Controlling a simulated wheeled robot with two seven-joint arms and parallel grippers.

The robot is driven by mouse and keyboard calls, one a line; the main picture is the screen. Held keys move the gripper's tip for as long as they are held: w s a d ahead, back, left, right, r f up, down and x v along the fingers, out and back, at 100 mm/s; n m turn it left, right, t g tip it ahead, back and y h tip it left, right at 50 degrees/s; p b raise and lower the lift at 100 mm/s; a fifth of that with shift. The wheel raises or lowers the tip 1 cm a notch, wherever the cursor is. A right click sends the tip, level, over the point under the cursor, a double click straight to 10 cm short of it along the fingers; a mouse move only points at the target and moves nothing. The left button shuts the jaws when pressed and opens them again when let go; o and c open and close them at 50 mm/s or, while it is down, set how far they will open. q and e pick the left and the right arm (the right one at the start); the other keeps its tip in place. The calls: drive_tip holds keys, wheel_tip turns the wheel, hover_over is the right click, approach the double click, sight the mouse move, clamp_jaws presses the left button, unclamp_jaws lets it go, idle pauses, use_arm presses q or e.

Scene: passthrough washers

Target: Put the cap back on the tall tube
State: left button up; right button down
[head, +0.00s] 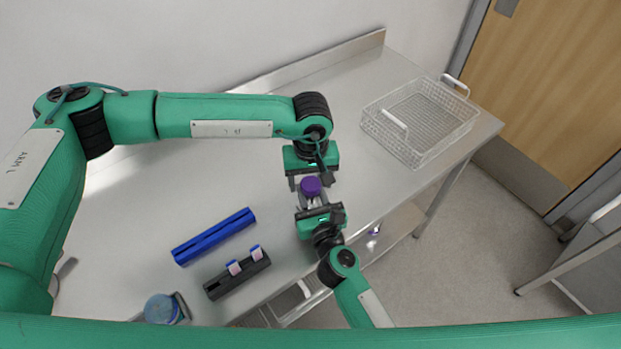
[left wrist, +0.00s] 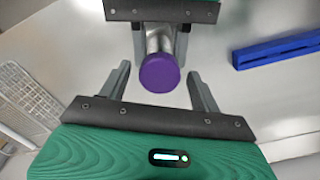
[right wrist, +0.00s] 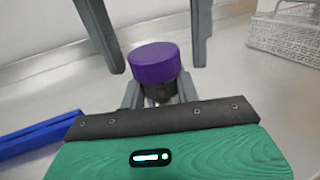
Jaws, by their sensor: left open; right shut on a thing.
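The tall tube (left wrist: 156,40) is clear grey and held by my right gripper (head: 312,204), whose fingers are shut around its body. The purple cap (head: 311,186) sits at the tube's top end; it also shows in the left wrist view (left wrist: 160,74) and the right wrist view (right wrist: 154,63). How firmly it is seated cannot be told. My left gripper (left wrist: 160,85) is open, with one finger on each side of the cap and gaps between. In the right wrist view its fingers hang from above, near the cap. The tube's lower part is largely hidden.
A blue rack (head: 214,236) and a black rack (head: 237,275) with two small tubes lie left of the grippers. A blue round object (head: 161,309) stands at the front edge. A wire basket (head: 421,117) stands at the far right. The table (head: 225,170) behind the blue rack is clear.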

use_arm(q)
drive_tip(key=shift+r, duration=2.25)
drive_tip(key=shift+c, duration=0.4)
